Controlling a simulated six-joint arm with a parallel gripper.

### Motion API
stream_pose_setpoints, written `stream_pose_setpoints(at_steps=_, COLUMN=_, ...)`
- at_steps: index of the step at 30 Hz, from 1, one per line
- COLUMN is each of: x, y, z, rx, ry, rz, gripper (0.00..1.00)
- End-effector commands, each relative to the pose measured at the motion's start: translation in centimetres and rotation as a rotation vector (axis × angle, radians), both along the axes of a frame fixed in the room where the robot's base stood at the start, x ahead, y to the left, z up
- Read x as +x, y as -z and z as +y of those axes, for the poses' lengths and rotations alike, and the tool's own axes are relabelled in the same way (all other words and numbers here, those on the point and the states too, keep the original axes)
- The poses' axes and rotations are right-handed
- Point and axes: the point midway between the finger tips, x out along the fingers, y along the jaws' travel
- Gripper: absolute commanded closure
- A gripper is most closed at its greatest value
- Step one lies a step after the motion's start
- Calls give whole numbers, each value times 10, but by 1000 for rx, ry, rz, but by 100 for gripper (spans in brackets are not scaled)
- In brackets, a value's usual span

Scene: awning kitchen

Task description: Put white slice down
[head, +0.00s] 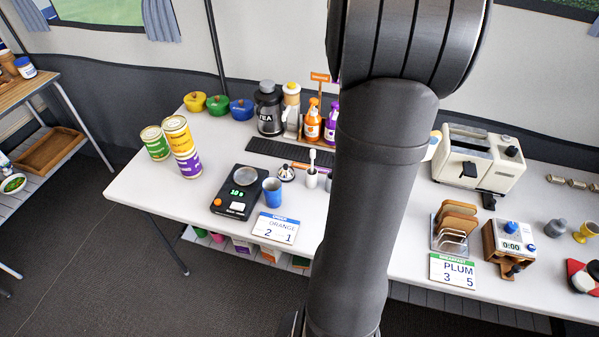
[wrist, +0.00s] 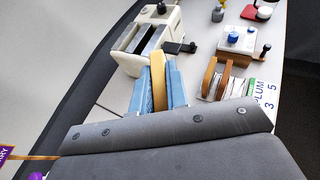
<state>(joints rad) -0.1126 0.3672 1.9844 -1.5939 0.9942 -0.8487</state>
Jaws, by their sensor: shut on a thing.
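My gripper (wrist: 158,68), with blue fingers, is shut on a pale yellow-tan slice (wrist: 158,80) in the wrist view. The slice stands on edge between the fingers, beside the near side of the cream toaster (wrist: 147,42). I cannot tell whether it touches the toaster or table.
A black scale (head: 240,192), blue cup (head: 272,190) and ORANGE card (head: 275,228) are on the left. Bare white table (head: 415,200) lies between toaster and rack.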

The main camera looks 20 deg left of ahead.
Motion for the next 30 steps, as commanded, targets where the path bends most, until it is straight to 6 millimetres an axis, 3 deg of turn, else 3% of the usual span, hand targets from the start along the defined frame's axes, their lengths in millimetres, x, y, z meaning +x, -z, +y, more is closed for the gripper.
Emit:
stream_pose_setpoints(at_steps=1, x=7, y=0, z=25, rx=-1, ry=-70, rz=-1, gripper=99)
stream_pose_setpoints(at_steps=9, x=26, y=0, z=147, rx=-2, ry=-408, rz=0, gripper=99)
stream_pose_setpoints(at_steps=18, x=10, y=1, z=281, rx=-5, ry=-766, rz=9, gripper=99)
stream_pose_setpoints(at_steps=24, x=-9, y=2, z=338, rx=-9, ry=-922, rz=17, gripper=99)
stream_pose_setpoints(at_steps=30, x=-26, y=3, z=374, rx=-12, ry=-1027, rz=24, gripper=99)
